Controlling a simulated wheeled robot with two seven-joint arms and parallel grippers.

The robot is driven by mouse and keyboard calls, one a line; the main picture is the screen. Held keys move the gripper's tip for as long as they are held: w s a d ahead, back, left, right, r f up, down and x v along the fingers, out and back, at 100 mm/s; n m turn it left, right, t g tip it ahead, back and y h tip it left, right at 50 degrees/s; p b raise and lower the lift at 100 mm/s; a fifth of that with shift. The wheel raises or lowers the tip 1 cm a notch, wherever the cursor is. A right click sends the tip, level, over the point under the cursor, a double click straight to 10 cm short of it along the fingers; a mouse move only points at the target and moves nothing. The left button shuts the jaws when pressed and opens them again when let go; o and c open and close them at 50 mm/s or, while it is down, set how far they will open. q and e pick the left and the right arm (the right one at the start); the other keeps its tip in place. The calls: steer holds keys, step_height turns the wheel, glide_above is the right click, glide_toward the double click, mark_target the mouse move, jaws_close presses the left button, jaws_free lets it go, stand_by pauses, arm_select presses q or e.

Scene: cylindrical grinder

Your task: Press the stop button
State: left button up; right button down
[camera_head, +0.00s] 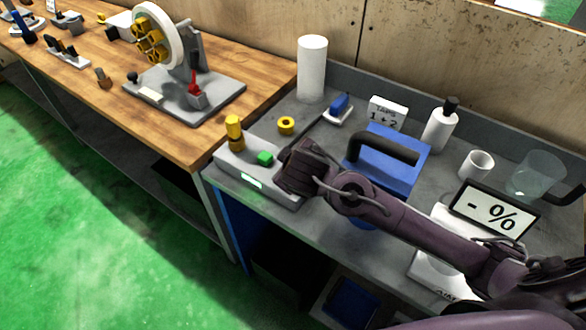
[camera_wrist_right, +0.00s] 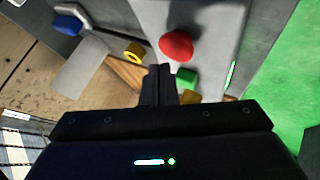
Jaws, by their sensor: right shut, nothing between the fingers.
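A grey control box (camera_head: 228,163) sits at the left end of the grey bench. My right gripper (camera_head: 288,176) is over the right part of the box. Its shut, empty fingers (camera_wrist_right: 160,76) point toward the box near the green and red buttons. I cannot tell whether they touch anything. My left gripper is not in view.
A blue box with a black handle (camera_head: 415,158) stands right of my gripper. A yellow ring (camera_head: 286,125), a white cylinder (camera_head: 312,70) and a blue-topped object (camera_head: 339,106) stand behind. A wooden bench (camera_head: 190,140) with a grey machine (camera_head: 185,93) adjoins at left.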

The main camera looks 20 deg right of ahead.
steer(key=shift+f, duration=0.1)
steer(key=shift+f+b, duration=0.3)
steer(key=shift+f, duration=0.05)
steer(key=shift+f+b, duration=0.5)
steer(key=shift+f, duration=0.1)
stand_by(0.8)
steer(key=shift+r, duration=0.1)
steer(key=shift+r+p, duration=0.9)
steer(key=shift+p, duration=0.1)
steer(key=shift+r, duration=0.1)
step_height(320, 180, up, 5)
steer(key=p, duration=0.5)
